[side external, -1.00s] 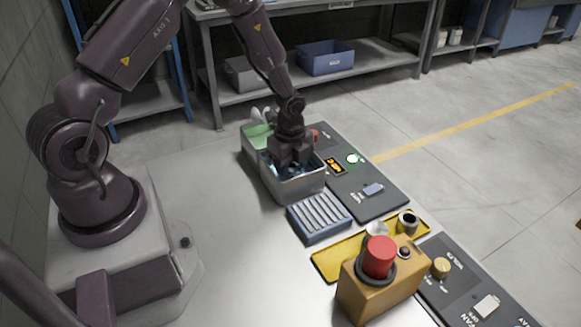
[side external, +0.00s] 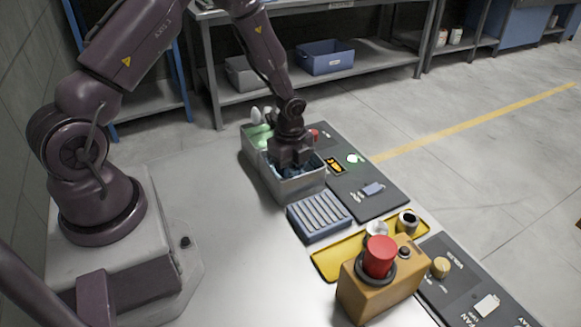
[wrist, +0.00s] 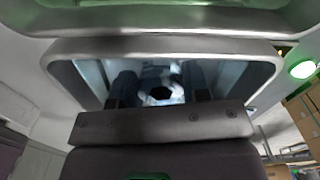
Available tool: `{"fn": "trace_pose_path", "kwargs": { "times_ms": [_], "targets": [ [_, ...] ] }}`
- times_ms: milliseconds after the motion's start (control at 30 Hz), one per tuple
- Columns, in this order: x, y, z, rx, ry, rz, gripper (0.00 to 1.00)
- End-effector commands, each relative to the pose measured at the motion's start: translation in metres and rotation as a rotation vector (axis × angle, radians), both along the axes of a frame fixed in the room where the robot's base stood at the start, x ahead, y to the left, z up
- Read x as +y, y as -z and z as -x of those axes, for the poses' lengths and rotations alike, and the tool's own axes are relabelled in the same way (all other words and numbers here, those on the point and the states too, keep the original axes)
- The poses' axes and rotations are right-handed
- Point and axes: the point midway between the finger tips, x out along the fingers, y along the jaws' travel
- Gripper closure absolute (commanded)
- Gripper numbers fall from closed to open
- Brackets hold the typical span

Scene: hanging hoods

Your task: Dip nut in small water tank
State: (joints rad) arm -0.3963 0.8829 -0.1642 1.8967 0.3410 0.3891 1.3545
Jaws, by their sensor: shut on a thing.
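The small metal water tank (side external: 296,190) stands on the bench behind the slatted blue-grey tray. Its rectangular rim (wrist: 160,46) frames the wrist view. My gripper (side external: 291,168) points straight down into the tank, with its fingertips below the rim. In the wrist view, its two dark fingers are on either side of the nut (wrist: 160,94), a pale ring with a dark hole. The gripper is shut on the nut. The tank's inside is bluish and blurred, so the water level and how deep the nut sits are unclear.
A slatted tray (side external: 319,217) sits in front of the tank. A yellow tray (side external: 340,262) and an orange box with a red button (side external: 379,257) are nearer. A dark control panel (side external: 366,185) lies to the right. The bench left of the tank is clear.

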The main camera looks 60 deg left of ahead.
Motion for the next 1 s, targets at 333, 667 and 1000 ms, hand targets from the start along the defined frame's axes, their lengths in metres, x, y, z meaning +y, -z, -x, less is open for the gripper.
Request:
{"fn": "trace_pose_path", "kwargs": {
  "times_ms": [333,667,1000],
  "targets": [
    [0.0001,-0.0003,-0.0003,-0.001,0.000,0.000,0.87],
    [0.0000,-0.0033,-0.0003,-0.001,0.000,0.000,0.87],
    [-0.0001,-0.0055,-0.0002,-0.001,0.000,0.000,0.87]
  ]
}}
